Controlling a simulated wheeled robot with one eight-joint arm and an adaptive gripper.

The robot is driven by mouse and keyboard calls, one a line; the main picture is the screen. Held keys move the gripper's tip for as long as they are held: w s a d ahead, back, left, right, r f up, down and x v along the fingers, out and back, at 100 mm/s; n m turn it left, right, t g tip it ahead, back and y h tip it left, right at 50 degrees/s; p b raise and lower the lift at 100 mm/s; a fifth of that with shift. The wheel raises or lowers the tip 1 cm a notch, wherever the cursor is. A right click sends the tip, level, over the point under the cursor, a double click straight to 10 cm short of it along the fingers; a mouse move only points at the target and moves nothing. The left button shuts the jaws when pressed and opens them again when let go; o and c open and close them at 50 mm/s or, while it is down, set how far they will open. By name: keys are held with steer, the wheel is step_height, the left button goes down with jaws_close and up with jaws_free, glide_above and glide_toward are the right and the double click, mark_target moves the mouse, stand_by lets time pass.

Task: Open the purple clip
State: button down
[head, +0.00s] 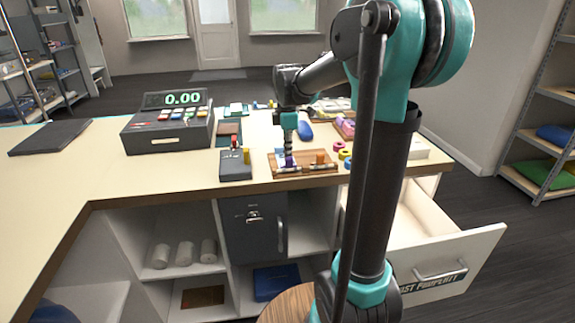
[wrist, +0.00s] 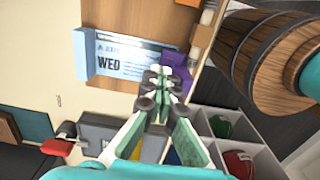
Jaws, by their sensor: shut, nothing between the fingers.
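The purple clip (head: 290,161) lies on a wooden board (head: 318,170) near the counter's front edge. It also shows in the wrist view (wrist: 180,69), beside a pale blue card (wrist: 128,57) printed "WED". My gripper (head: 289,153) points down right at the clip in the head view. In the wrist view my gripper (wrist: 160,72) is shut and empty, with its fingertips beside the purple clip and overlapping its edge. I cannot tell whether they touch. Part of the clip is hidden behind the fingers, and its jaws cannot be made out.
An orange clip (head: 320,158) sits on the same board to the right. A dark box with a red-knobbed lever (head: 236,163) stands left of the board, with a cash register (head: 168,125) beyond it. An open drawer (head: 440,255) sticks out at the right. Pink and yellow rings lie nearby.

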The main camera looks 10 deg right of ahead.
mark_target(293, 166)
steer(key=shift+s+f, duration=0.1)
steer(key=shift+s, duration=2.6)
steer(key=c, duration=1.8)
jaws_free()
steer(key=shift+s, duration=0.45)
steer(key=shift+c, duration=0.2)
steer(key=o, duration=0.6)
steer(key=shift+s, duration=1.05)
steer(key=shift+c, duration=0.2)
steer(key=shift+r, duration=0.35)
steer(key=shift+c, duration=1.4)
steer(key=shift+r, duration=0.3)
steer(key=c, duration=0.6)
steer(key=shift+r, duration=0.3)
jaws_close()
step_height(293, 166, up, 7)
steer(key=shift+s+r, duration=0.15)
steer(key=shift+s, duration=0.2)
